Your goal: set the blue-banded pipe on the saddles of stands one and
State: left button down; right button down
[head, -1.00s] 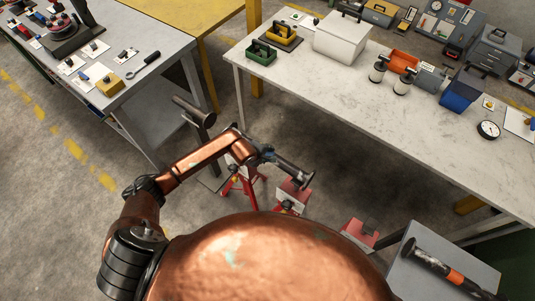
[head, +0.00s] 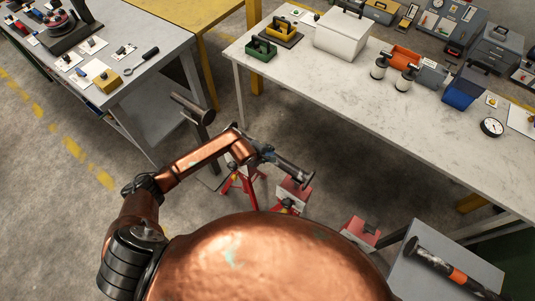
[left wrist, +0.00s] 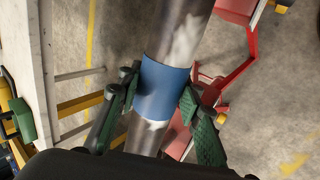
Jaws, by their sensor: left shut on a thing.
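The blue-banded pipe (head: 290,171) is a metal tube with a dark flange at its visible end in the head view. My left gripper (head: 262,156) is shut on it. In the left wrist view the green finger pads lie on both sides of the blue band (left wrist: 166,90). Red stands show below the pipe in the head view: one (head: 238,183) under the gripper, one (head: 291,194) near the flange, and one (head: 361,232) further right. I cannot tell whether the pipe touches a saddle. My copper body hides the floor in front. My right gripper is not in view.
An orange-banded pipe (head: 452,270) lies on a grey surface (head: 410,275) at the lower right. Another dark flanged piece (head: 192,107) is at the left. A long white table (head: 330,95) stands behind the stands, and a grey bench (head: 165,75) at the left.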

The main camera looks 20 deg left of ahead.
pick_arm(q)
jog(key=shift+w+d+r, duration=0.1)
jog(key=shift+r, duration=0.15)
jog(key=c, duration=1.4)
grip_release()
jog(key=shift+o, duration=0.5)
jog(key=shift+s+f, duration=0.25)
jog(key=shift+f, duration=0.05)
jog(key=v, duration=1.2)
jog(key=shift+r, duration=0.2)
jog(key=shift+w, duration=0.1)
